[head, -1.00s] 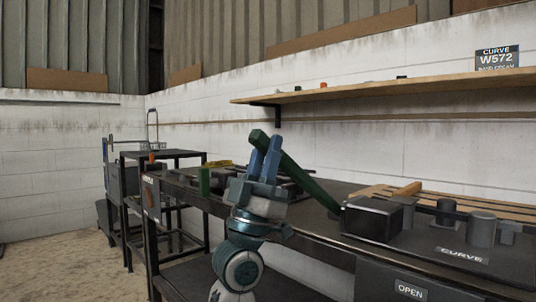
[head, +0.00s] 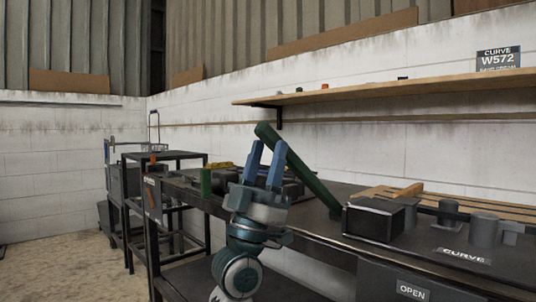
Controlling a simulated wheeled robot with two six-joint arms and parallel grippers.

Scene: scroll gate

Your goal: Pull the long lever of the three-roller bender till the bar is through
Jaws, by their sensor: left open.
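The long dark green lever (head: 312,182) slants from its raised upper left end down to the bench, beside the dark block (head: 373,219) of the machine. Grey rollers (head: 483,229) stand right of the block, behind a CURVE label (head: 463,256). My left gripper (head: 268,147) points up at the lever's upper part, its blue fingers spread apart. The lever shows between and beside the fingers; I cannot tell if they touch it. I cannot make out the bar for certain. My right gripper is not in view.
The dark bench (head: 330,237) runs along the white wall. A wooden shelf (head: 390,90) with a W572 sign (head: 498,58) hangs above. A green block (head: 206,181) stands on the bench's left part. A black rack (head: 165,157) and open floor lie to the left.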

